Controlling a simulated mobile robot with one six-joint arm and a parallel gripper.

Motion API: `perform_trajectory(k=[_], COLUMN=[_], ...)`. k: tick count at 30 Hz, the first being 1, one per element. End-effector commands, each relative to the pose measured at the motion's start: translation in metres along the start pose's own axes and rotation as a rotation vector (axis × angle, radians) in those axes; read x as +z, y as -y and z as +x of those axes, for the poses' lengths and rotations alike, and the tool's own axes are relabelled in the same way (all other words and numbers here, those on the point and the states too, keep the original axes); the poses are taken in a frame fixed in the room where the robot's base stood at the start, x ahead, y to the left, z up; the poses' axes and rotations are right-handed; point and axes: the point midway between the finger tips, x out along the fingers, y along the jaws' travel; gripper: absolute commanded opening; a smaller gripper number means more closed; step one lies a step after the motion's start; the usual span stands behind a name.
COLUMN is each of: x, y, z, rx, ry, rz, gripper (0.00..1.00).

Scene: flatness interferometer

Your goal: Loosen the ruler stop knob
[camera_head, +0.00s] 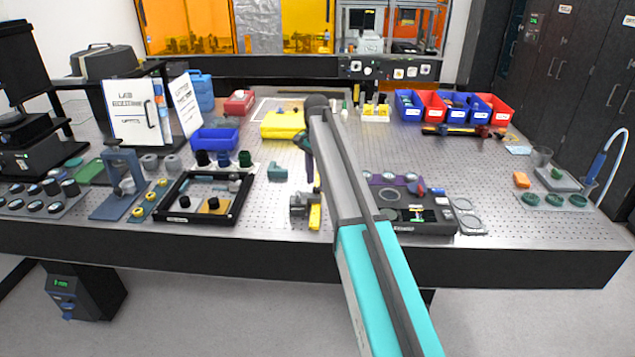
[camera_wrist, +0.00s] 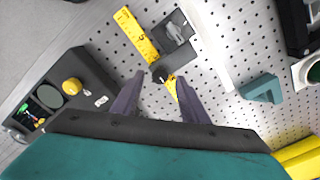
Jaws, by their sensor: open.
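The yellow ruler (camera_wrist: 133,33) lies on the perforated table in the wrist view. A grey metal stop block (camera_wrist: 176,28) sits beside it on a dark base. A small dark knob (camera_wrist: 159,74) shows just below that base and lies between my fingertips in the picture. More yellow shows just below the knob. My gripper (camera_wrist: 161,79) is open, with one purple finger on each side of the knob; whether they touch it I cannot tell. In the head view the stop (camera_head: 298,203) and ruler (camera_head: 315,217) are near the table's front edge, below my gripper (camera_head: 308,160).
A dark control box (camera_head: 420,215) with a screen and a yellow knob (camera_wrist: 72,86) stands close to the ruler. A teal angled block (camera_wrist: 262,90) lies on the other side. A black frame (camera_head: 240,200) lies further left. Perforated table is bare around the stop.

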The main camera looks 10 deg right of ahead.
Motion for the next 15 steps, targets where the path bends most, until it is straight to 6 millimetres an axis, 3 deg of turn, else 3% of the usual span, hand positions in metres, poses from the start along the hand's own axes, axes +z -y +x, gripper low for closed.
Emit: perform_trajectory(k=[6, 15], x=[0.0, -0.001], y=[-0.001, -0.001], z=[0.015, 0.019], rx=[0.001, 0.0], ry=[0.0, 0.0], rz=[0.001, 0.001], gripper=[0.4, 0.4])
